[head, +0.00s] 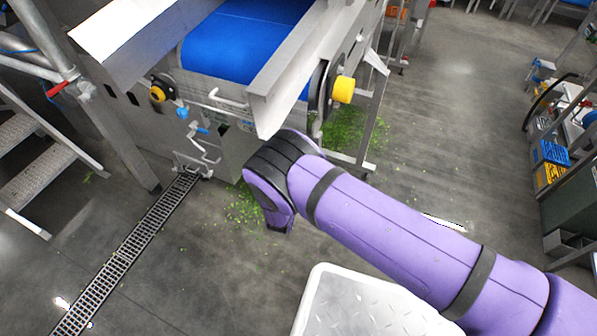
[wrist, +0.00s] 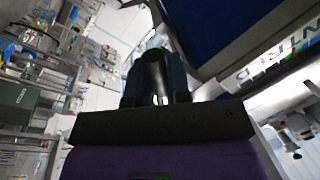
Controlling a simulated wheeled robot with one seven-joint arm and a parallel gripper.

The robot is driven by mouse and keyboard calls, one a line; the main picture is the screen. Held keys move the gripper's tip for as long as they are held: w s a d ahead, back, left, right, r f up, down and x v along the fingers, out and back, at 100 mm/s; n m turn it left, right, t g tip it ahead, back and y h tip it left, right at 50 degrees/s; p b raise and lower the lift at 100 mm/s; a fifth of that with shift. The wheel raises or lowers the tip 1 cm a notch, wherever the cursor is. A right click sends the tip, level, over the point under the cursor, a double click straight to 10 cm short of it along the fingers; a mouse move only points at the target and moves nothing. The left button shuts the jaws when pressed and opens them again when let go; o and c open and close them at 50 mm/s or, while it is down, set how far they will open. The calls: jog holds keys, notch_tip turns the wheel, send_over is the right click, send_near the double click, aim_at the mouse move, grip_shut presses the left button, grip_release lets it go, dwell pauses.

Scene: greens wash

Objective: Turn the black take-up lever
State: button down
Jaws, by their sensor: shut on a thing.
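In the wrist view my gripper (wrist: 157,88) has its two dark fingers close together around a dark piece (wrist: 154,60), which looks like the black take-up lever. Its outline blends with the fingers, so its angle is hard to tell. In the head view my purple arm reaches to the side of the conveyor (head: 240,45) with the blue belt. My wrist there hides the gripper and whatever it holds.
Green leaf scraps (head: 350,132) lie on the floor. A drain grate (head: 125,255) and metal steps (head: 25,160) are at left. The floor at right is mostly open.

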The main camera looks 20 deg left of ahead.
jog(key=shift+a+r+m+h, duration=0.15)
jog(key=shift+a+r+m, duration=0.1)
jog(key=shift+m, duration=0.65)
jog(key=shift+a+r+m+h, duration=0.15)
jog(key=shift+a+m, duration=0.1)
jog(key=shift+m, duration=0.65)
jog(key=c, duration=1.4)
grip_release()
jog(key=s, duration=0.3)
jog(key=s+f, duration=0.1)
jog(key=s, duration=0.6)
jog(key=shift+s+d+f, duration=0.25)
jog(key=shift+s+f, duration=0.05)
jog(key=shift+s, duration=0.05)
